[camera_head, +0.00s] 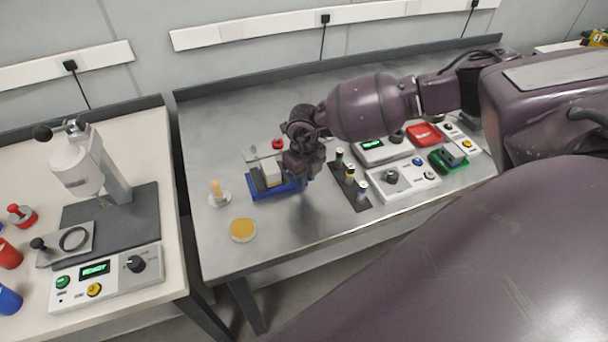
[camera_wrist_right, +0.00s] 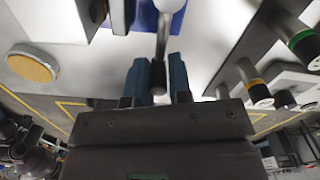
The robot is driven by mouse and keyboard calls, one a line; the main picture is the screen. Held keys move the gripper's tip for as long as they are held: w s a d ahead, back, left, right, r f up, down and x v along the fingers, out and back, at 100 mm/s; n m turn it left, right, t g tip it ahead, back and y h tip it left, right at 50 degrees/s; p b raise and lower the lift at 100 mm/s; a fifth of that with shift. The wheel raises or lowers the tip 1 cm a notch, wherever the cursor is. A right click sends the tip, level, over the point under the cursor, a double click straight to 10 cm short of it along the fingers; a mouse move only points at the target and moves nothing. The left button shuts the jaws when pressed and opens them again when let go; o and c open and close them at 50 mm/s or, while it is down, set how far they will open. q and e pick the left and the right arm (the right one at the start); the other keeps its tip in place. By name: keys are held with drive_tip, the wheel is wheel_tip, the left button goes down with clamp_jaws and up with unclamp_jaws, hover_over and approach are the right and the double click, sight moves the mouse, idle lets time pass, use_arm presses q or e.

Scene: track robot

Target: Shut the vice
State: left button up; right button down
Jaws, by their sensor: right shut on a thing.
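The vice (camera_head: 262,192) is a small blue-based unit on the metal bench, with light grey jaws and a pale block showing on top. My right gripper (camera_head: 304,178) is at its right end and hides that end in the head view. In the right wrist view my right gripper (camera_wrist_right: 159,80) has its two fingers around a thin grey handle bar (camera_wrist_right: 161,40), which runs up to a rounded grey part beside the blue base (camera_wrist_right: 148,14). The gripper is shut on this handle. The gap between the vice jaws is too small to judge. My left gripper does not show.
A black rack (camera_head: 348,186) with several capped cylinders stands just right of my right gripper. Control boxes (camera_head: 403,180) lie beyond it. The bench front is clear.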

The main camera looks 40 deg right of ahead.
drive_tip(key=d+n, duration=0.1)
drive_tip(key=n, duration=0.1)
drive_tip(key=n+b, duration=0.1)
drive_tip(key=shift+s+d+f+n, duration=0.1)
drive_tip(key=shift+d+n, duration=0.3)
drive_tip(key=d+n, duration=0.1)
drive_tip(key=n, duration=0.1)
drive_tip(key=d+n+b, duration=0.1)
drive_tip(key=n, duration=0.1)
drive_tip(key=shift+w+d+f+n+b, duration=0.1)
drive_tip(key=shift+w+d+n+b, duration=0.05)
drive_tip(key=shift+w+n+b, duration=0.2)
drive_tip(key=n, duration=0.1)
drive_tip(key=w+d+n+b, duration=0.1)
drive_tip(key=n, duration=0.1)
drive_tip(key=d+n+b, duration=0.1)
drive_tip(key=n, duration=0.1)
drive_tip(key=shift+w, duration=0.4)
drive_tip(key=shift+w+d+n+b, duration=0.25)
drive_tip(key=shift+w+n+b, duration=0.25)
drive_tip(key=shift+n, duration=0.35)
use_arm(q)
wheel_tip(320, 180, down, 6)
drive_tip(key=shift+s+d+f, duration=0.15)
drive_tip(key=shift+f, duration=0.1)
use_arm(e)
drive_tip(key=shift+w+d+n, duration=0.1)
drive_tip(key=shift+n, duration=0.3)
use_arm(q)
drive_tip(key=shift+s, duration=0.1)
